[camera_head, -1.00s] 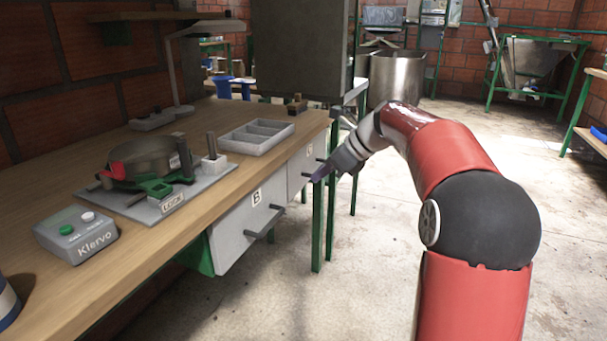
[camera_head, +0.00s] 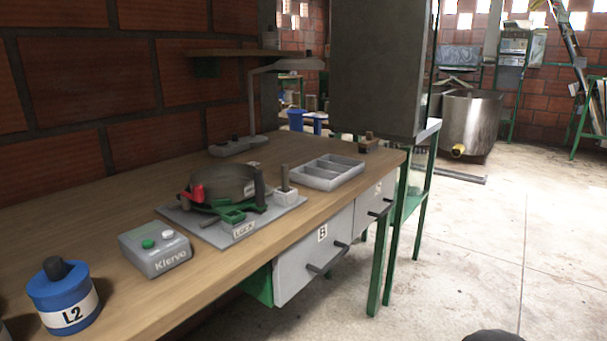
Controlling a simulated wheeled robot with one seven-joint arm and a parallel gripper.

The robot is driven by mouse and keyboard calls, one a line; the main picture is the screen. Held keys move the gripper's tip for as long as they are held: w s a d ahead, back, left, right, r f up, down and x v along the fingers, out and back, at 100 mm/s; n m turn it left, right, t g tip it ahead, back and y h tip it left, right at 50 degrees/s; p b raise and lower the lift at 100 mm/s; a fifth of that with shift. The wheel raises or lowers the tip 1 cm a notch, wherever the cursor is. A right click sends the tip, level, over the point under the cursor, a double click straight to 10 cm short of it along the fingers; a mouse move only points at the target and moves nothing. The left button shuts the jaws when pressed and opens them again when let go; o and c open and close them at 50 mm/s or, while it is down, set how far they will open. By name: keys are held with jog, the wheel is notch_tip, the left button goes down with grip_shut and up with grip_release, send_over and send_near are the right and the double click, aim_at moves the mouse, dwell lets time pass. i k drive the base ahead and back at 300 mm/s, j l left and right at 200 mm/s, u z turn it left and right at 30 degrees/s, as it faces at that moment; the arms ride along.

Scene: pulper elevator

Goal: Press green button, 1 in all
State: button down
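The green button (camera_head: 148,244) is a small round cap on top of a grey control box (camera_head: 157,263) labelled "Klervo". A white button (camera_head: 168,234) sits beside it to the right. The box stands on the wooden workbench near its front edge, at the lower left of the picture. My gripper is outside the picture. Only a dark rounded bit, which seems to be my arm, shows at the bottom edge on the right.
Left of the box stands a blue canister (camera_head: 65,299) labelled "L2". Right of it is a grey plate (camera_head: 284,204) with a round dark device (camera_head: 228,183), then a divided tray (camera_head: 326,178). Drawers hang below the bench (camera_head: 110,300). The floor at right is clear.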

aim_at(147, 244)
jog(key=u, duration=1.45)
